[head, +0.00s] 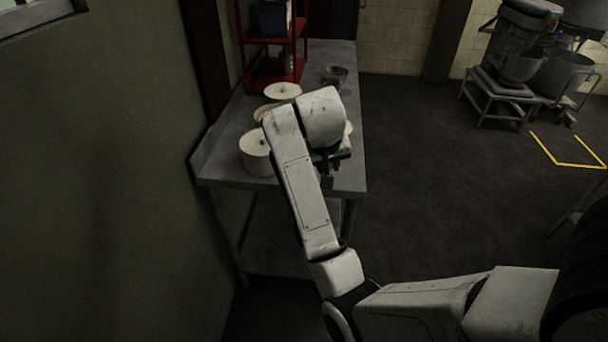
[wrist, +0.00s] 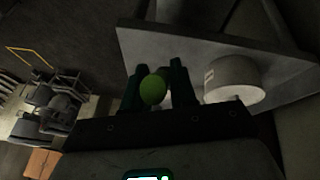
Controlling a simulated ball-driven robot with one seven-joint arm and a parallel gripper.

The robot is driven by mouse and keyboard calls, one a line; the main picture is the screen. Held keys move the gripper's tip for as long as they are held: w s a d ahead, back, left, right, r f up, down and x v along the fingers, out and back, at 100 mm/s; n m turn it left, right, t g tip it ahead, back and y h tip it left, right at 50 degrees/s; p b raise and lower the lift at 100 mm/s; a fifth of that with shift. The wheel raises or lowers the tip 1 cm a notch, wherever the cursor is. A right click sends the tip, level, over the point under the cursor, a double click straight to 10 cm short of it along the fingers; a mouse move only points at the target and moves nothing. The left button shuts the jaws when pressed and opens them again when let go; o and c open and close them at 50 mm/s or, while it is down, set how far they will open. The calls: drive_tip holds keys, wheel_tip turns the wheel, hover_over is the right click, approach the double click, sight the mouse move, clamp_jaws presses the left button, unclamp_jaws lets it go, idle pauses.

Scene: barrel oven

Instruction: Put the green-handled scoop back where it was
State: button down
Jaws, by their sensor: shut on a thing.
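The green-handled scoop shows in the wrist view as a rounded green handle end (wrist: 153,89) between the fingers of my gripper (wrist: 160,88). My gripper is shut on it. The rest of the scoop is hidden. In the head view my gripper (head: 328,164) is at the right front part of the grey metal table (head: 340,178), partly hidden by my arm, and only a little green shows there. A white round tub (head: 256,152) stands on the table to the left of my gripper; a white tub also shows right of the fingers in the wrist view (wrist: 234,80).
More white lidded tubs (head: 283,90) stand further back on the table, with a metal bowl (head: 335,75) near the right edge. A red shelf rack (head: 272,72) is at the back left. A wall borders the table's left side. The floor (head: 420,150) to the right is open.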

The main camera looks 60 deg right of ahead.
drive_tip(key=w+d+f+m, duration=0.1)
drive_tip(key=w+d+f, duration=0.5)
drive_tip(key=w+f, duration=0.4)
drive_tip(key=shift+w+f+h+p, duration=0.15)
drive_tip(key=shift+f+h+p, duration=0.15)
drive_tip(key=shift+f, duration=0.6)
drive_tip(key=shift+f, duration=0.2)
drive_tip(key=c, duration=0.9)
unclamp_jaws()
